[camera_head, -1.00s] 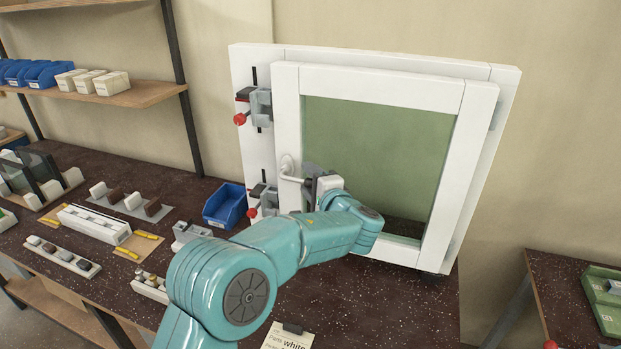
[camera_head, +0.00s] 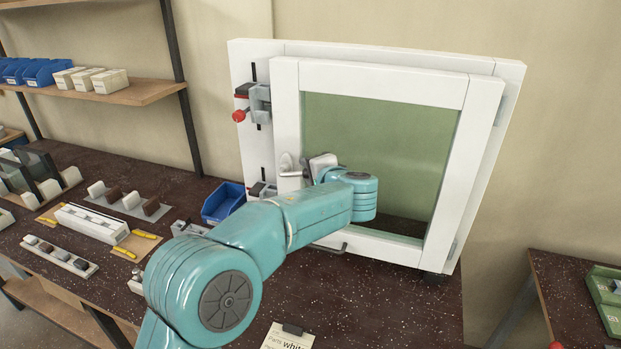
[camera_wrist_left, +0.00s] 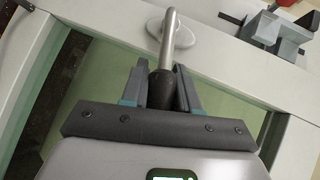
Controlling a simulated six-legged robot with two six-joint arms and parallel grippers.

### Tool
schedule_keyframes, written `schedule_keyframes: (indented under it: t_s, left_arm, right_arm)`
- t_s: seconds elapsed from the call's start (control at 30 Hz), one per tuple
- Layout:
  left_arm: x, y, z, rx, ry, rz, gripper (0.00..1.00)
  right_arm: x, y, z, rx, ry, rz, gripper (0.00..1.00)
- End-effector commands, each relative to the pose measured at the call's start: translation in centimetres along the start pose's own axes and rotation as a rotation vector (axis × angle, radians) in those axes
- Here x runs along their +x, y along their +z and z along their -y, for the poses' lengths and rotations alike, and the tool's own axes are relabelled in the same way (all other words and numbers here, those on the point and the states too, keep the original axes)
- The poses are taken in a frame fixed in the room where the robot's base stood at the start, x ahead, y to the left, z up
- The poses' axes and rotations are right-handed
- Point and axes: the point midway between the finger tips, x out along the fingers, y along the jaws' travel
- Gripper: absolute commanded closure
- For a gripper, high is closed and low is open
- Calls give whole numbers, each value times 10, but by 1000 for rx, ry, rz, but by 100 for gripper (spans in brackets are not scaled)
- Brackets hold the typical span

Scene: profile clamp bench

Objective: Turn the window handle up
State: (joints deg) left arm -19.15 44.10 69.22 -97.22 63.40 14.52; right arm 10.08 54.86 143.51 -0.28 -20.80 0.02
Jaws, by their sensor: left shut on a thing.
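The white-framed window (camera_head: 284,110) with a green pane (camera_head: 380,130) stands upright on the bench. Its handle has a pale rosette (camera_head: 286,161) on the left frame member. In the left wrist view, the handle (camera_wrist_left: 171,40) has a metal neck bending out of an oval rosette, and its dark grip (camera_wrist_left: 161,88) lies between the fingers. My left gripper (camera_wrist_left: 162,82) is shut on that grip. In the head view, my left gripper (camera_head: 306,170) is just right of the rosette and hides most of the lever. My right gripper is out of view.
Two clamps with red knobs, the upper one (camera_head: 257,104) and the lower one (camera_head: 258,190), sit on the outer frame left of the handle. A blue bin (camera_head: 223,203) stands beside the lower clamp. Several fixtures and small parts occupy the bench's left side.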

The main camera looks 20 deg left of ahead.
Motion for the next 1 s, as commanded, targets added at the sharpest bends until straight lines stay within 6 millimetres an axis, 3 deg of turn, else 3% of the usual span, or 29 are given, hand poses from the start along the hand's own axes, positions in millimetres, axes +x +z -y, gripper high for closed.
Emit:
schedule_keyframes:
  t_s: [0.4, 1.0]
  left_arm:
    - [-2, 3, 22, -178, 172, -42, 100]
    - [-1, 5, 27, -228, 221, -53, 100]
  right_arm:
    - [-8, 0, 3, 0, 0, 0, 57]
    - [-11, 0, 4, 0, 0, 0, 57]
